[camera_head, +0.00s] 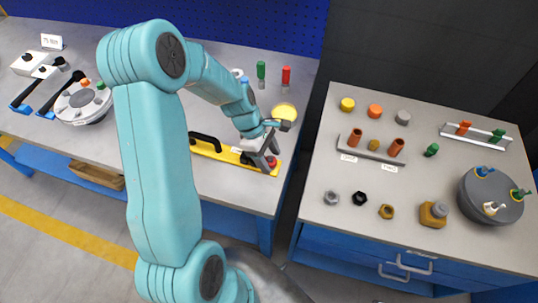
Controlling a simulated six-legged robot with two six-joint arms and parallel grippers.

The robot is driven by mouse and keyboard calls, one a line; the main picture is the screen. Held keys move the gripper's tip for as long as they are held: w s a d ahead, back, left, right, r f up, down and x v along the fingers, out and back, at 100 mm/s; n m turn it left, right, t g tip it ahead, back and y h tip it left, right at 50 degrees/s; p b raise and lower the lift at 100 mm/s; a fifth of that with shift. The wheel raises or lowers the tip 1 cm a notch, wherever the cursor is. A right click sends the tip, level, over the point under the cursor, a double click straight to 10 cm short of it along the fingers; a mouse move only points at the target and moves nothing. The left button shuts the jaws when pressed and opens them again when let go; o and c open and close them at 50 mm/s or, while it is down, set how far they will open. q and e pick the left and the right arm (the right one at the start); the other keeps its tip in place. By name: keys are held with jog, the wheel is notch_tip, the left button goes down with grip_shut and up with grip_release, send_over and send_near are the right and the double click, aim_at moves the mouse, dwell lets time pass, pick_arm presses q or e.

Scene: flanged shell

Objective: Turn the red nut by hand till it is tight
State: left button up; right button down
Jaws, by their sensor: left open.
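A small red nut (272,163) shows at the right end of the yellow bar-shaped fixture (210,150) on the left bench. My left arm comes across the view, and its grey gripper (267,158) is open, pointing down at that end of the fixture. The fingers are close to the red nut and partly cover it. I cannot tell whether they stand around it or just beside it, or whether they touch it. My right gripper is not in view.
A black handle (206,140) stands on the fixture, and a yellow disc (285,112) lies behind the gripper. Green (261,70) and red (286,75) pegs stand farther back. The right bench (330,225) holds several nuts, caps and a grey round shell (490,200). A gap separates the benches.

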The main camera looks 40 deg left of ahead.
pick_arm(q)
jog(key=shift+s+d+r, duration=0.1)
jog(key=shift+s, duration=0.05)
jog(key=shift+c, duration=0.4)
jog(key=c, duration=1)
jog(key=m+g, duration=0.1)
jog(key=m, duration=0.3)
jog(key=shift+w+m+g, duration=0.2)
jog(key=shift+m+g, duration=0.2)
jog(key=o, duration=1.1)
jog(key=v, duration=1.6)
jog(key=shift+a+b, duration=0.35)
